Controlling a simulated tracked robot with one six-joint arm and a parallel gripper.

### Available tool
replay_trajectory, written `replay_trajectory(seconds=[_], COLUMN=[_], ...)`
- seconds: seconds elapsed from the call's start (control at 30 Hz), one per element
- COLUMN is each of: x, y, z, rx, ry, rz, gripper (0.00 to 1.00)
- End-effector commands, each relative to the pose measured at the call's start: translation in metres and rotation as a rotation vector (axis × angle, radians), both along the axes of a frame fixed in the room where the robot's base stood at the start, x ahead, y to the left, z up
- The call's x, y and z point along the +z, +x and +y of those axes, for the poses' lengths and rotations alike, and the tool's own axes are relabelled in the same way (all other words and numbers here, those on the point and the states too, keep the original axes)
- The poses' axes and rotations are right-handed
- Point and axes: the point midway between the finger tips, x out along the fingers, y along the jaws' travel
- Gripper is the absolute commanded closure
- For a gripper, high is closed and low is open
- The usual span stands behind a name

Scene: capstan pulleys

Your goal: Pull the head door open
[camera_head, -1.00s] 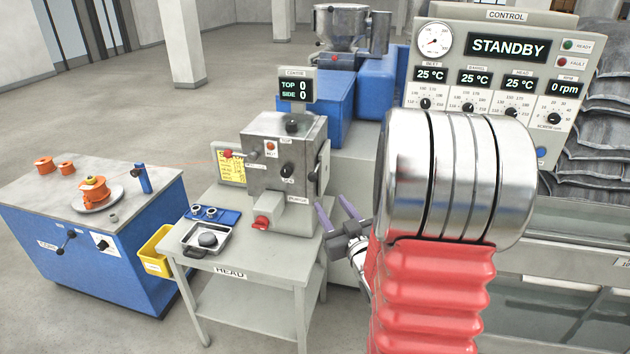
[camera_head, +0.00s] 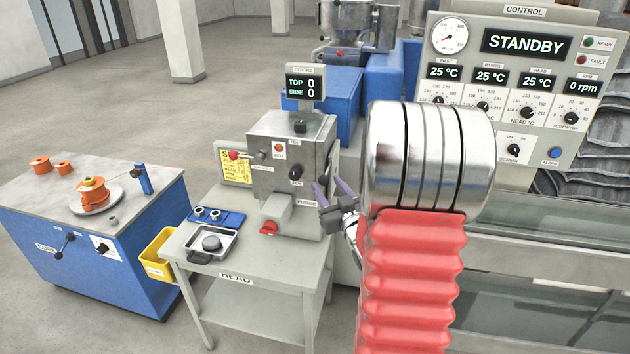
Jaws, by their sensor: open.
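The head (camera_head: 262,163) is a grey metal box on a grey table marked HEAD (camera_head: 231,262). Its front face carries knobs, a small lamp and a red-tipped lever. A red-handled part (camera_head: 268,228) sits low at its front. The door is not clearly told apart from the box; its handle cannot be made out. My gripper (camera_head: 327,189) is open, with two purple-grey fingers apart at the right side of the head, near its right edge. Nothing shows between the fingers. Whether a finger touches the head cannot be told. My silver and red arm hides what lies behind it.
A metal tray (camera_head: 228,255) and a blue holder with two rings (camera_head: 211,223) stand on the table. A blue bench with orange spools (camera_head: 90,192) is at left, with a yellow bin (camera_head: 160,249) between. The control panel (camera_head: 520,70) reads STANDBY.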

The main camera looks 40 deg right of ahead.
Motion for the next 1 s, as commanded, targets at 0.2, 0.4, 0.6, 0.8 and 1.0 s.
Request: replay_trajectory(seconds=[0.2,0.4,0.6,0.8,1.0], x=[0.0,0.0,0.0,0.0,0.0], y=[0.006,0.009,0.011,0.012,0.012], z=[-0.006,-0.004,-0.001,0.0,0.001], rx=[-0.001,0.005,0.011,0.013,0.015], ry=[0.0,0.0,0.0,0.0,0.0], rz=[0.0,0.001,0.0,0.0,0.001], gripper=[0.57,0.57,0.64,0.78,0.92])
